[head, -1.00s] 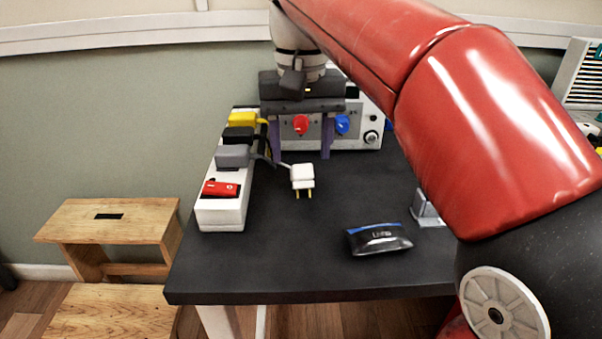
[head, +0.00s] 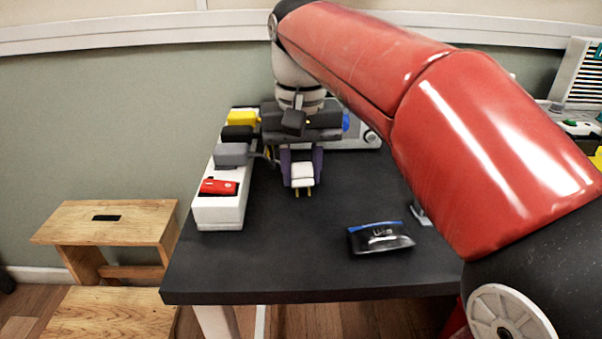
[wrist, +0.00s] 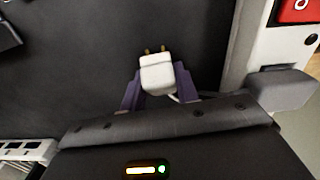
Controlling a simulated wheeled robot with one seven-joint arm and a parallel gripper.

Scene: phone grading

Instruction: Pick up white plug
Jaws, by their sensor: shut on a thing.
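The white plug (head: 303,175) has two brass prongs that point toward the front of the black table in the head view. My gripper (head: 302,182) has its two purple fingers on either side of the plug and is shut on it. In the wrist view the plug (wrist: 157,75) sits between the fingertips (wrist: 157,85), prongs pointing away from my gripper. A white cord runs back from the plug beside one finger. I cannot tell whether the plug touches the table.
A white power strip (head: 218,212) with red, grey, black and yellow plugs stands close on the left. A dark packet (head: 380,238) lies at the front right of the table (head: 270,260). A grey instrument (head: 365,140) is behind my gripper. The front middle is clear.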

